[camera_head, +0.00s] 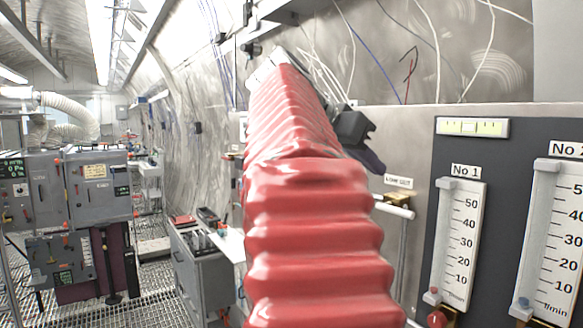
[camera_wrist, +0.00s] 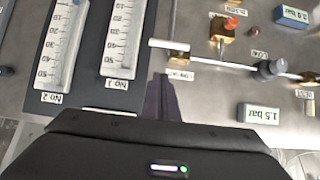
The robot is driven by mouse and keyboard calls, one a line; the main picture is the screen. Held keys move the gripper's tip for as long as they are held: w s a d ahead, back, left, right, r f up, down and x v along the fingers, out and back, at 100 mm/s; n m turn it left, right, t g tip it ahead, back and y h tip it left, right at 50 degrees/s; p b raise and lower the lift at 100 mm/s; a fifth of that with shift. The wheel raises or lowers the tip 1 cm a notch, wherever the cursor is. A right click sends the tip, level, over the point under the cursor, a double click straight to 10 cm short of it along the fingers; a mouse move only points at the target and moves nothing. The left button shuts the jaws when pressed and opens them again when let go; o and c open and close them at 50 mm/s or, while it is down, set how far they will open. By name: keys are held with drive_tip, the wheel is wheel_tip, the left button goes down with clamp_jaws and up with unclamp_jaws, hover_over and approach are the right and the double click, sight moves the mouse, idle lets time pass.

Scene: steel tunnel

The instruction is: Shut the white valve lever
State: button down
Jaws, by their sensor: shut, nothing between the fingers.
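A white lever (camera_wrist: 168,44) lies across the panel near the top middle of the wrist view, on a brass valve body (camera_wrist: 178,56). A white bar (camera_head: 393,208), seemingly the same lever, shows right of my arm in the head view, below a small label. My gripper (camera_wrist: 161,88) has its dark fingers shut and empty, pointing at the panel just below the lever in the wrist view. A small gap shows between tips and lever; depth is hard to judge. In the head view my gripper (camera_head: 368,160) is above and left of the bar. My red arm sleeve hides the panel behind it.
Flow gauge No 1 (camera_head: 459,240) and flow gauge No 2 (camera_head: 555,240) stand right of the lever. In the wrist view, a grey knob (camera_wrist: 270,68), a brass fitting (camera_wrist: 226,32) and a 1.5 bar display (camera_wrist: 260,115) are close by. Grey cabinets (camera_head: 97,185) stand far left.

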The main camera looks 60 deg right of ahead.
hover_over(397, 209)
drive_tip(key=a, duration=0.3)
wheel_tip(397, 209, down, 4)
drive_tip(key=f, duration=0.4)
drive_tip(key=shift+w+d+f, duration=0.15)
drive_tip(key=shift+d+f, duration=0.05)
drive_tip(key=shift+d, duration=0.1)
